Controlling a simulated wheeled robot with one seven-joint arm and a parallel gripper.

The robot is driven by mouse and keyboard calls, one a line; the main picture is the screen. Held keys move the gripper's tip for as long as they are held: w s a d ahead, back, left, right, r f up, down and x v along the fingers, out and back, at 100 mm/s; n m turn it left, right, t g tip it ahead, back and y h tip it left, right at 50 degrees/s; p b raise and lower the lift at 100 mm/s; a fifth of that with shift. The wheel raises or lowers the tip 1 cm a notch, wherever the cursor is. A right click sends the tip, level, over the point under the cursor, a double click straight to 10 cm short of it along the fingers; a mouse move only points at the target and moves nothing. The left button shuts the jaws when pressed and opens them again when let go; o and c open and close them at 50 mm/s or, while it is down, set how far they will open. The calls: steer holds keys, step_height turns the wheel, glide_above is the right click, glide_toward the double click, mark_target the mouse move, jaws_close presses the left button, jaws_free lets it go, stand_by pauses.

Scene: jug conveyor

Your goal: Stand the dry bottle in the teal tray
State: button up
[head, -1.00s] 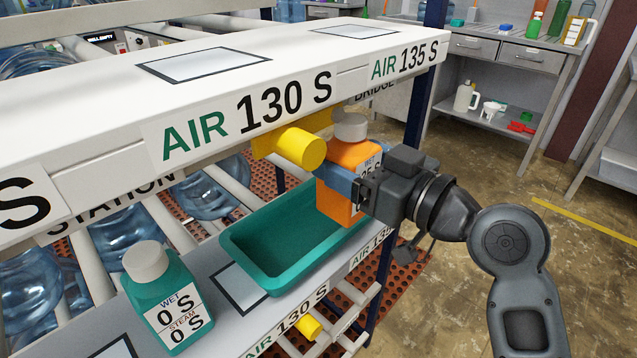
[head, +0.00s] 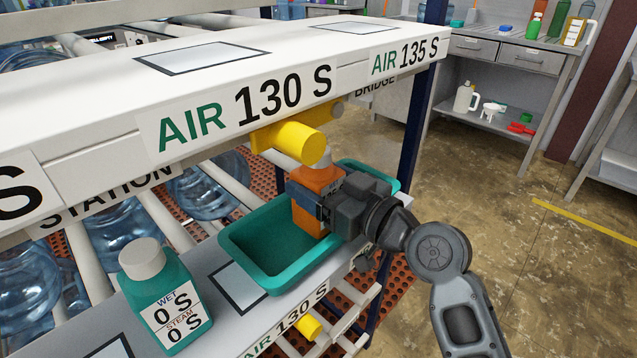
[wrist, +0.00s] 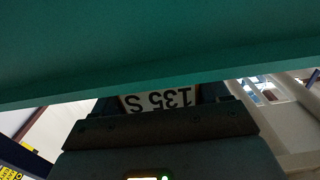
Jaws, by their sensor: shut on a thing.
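An orange bottle (head: 312,218) with a grey cap is upright in my gripper (head: 318,198). My gripper is shut on its body from the right. In the wrist view, a teal tray wall (wrist: 150,60) fills the top and an upside-down label reading 135 S (wrist: 155,100) shows beyond the gripper. A green bottle (head: 158,285) with a grey cap stands left of the tray, labelled WET 0 S, STEAM 0 S.
A yellow cylinder (head: 298,141) juts out under the upper white beam (head: 225,100), close above the bottle. A blue post (head: 425,105) stands behind. The left part of the tray is empty.

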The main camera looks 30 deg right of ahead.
steer(key=shift+f, duration=0.1)
steer(key=o, duration=1.1)
steer(key=shift+o, duration=0.2)
steer(key=b+v, duration=0.1)
steer(key=v, duration=1.1)
steer(key=shift+b, duration=0.3)
steer(key=shift+s, duration=0.1)
